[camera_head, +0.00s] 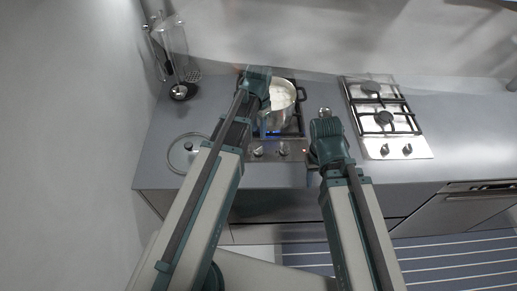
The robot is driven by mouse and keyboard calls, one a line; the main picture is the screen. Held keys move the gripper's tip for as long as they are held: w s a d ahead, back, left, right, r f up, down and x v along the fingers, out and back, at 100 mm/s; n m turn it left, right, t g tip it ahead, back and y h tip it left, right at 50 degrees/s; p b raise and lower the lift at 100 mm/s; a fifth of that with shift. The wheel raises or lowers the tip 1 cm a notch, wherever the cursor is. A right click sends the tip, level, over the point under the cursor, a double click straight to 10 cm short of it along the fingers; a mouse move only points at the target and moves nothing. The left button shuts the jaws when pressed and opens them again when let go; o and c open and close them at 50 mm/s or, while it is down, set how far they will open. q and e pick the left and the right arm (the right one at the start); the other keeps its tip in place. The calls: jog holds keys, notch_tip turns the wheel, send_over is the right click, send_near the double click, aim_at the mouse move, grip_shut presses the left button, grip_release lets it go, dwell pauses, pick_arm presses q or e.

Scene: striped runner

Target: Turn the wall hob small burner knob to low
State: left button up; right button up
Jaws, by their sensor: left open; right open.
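The left hob (262,142), nearest the left wall, has two knobs on its front strip: a left knob (258,151) and a right knob (283,148). I cannot tell which serves the small burner, nor read their settings. A pot (285,98) with pale contents stands on this hob, with a blue glow beneath its front. My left gripper (264,129) is open, pointing down beside the pot's left side, behind the knobs; my arm partly hides it. My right gripper (311,178) is open near the counter's front edge, right of the knobs, apart from them.
A second hob (398,146) with two knobs lies to the right, empty. A glass lid (184,154) lies on the counter at left. The counter at right (460,140) is clear.

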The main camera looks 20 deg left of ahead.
aim_at(259, 147)
pick_arm(q)
notch_tip(259, 147, down, 9)
jog(key=b, duration=0.8)
jog(key=shift+f, duration=0.15)
grip_shut()
